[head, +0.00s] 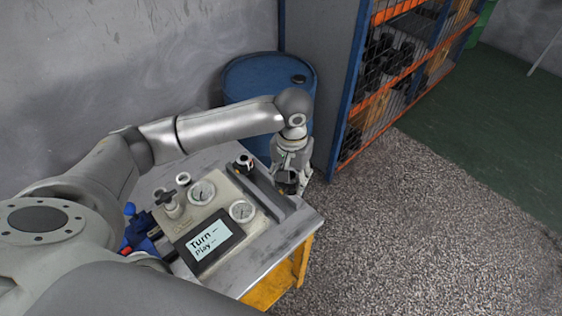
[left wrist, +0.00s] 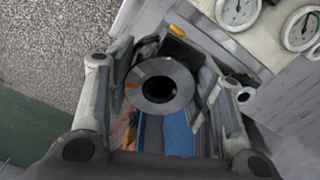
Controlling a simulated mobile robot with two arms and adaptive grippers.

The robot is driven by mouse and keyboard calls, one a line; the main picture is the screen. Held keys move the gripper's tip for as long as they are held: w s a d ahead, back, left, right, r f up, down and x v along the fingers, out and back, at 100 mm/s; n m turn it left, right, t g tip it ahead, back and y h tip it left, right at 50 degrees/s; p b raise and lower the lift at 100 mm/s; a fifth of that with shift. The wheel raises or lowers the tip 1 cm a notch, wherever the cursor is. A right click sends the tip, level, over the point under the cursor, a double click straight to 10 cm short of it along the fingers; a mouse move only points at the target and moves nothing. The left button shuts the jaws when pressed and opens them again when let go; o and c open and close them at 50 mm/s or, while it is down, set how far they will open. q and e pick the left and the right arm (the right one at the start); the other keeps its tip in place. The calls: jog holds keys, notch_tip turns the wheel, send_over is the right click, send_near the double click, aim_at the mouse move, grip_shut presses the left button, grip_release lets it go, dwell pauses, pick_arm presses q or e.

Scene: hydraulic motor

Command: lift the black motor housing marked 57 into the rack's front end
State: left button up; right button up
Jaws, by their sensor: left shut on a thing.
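My left gripper (head: 291,178) reaches down at the right end of the bench, beside the gauge box. It is shut on a dark round part, the motor housing (head: 287,187), mostly hidden by the fingers. In the left wrist view, the housing (left wrist: 182,83) shows a grey ring face with a dark central hole and a small orange mark, between the two fingers. No number 57 can be read. A dark rail-like rack (head: 262,184) runs along the gauge box to the gripper. Whether the housing touches it I cannot tell. My right gripper is not in view.
The gauge box (head: 225,213) with dials and a small screen stands on the grey bench (head: 306,219). A blue drum (head: 250,80) stands behind. A mesh-sided shelf unit (head: 345,110) with orange beams is at the back right. The gravel floor on the right is clear.

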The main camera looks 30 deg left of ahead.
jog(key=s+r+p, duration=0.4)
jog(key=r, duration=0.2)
pick_arm(q)
jog(key=w+a+f+b, duration=0.2)
jog(key=a+f+b, duration=0.2)
jog(key=f, duration=0.5)
jog(key=shift+w+a, duration=0.3)
jog(key=shift+a, duration=0.2)
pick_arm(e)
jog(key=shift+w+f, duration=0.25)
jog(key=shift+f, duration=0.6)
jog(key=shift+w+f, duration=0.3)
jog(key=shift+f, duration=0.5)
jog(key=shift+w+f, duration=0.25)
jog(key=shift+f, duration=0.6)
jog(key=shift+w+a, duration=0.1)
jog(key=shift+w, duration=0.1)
pick_arm(q)
jog(key=shift+p, duration=0.4)
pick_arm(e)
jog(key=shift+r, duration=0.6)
pick_arm(q)
jog(key=shift+f, duration=0.6)
jog(key=shift+f, duration=0.15)
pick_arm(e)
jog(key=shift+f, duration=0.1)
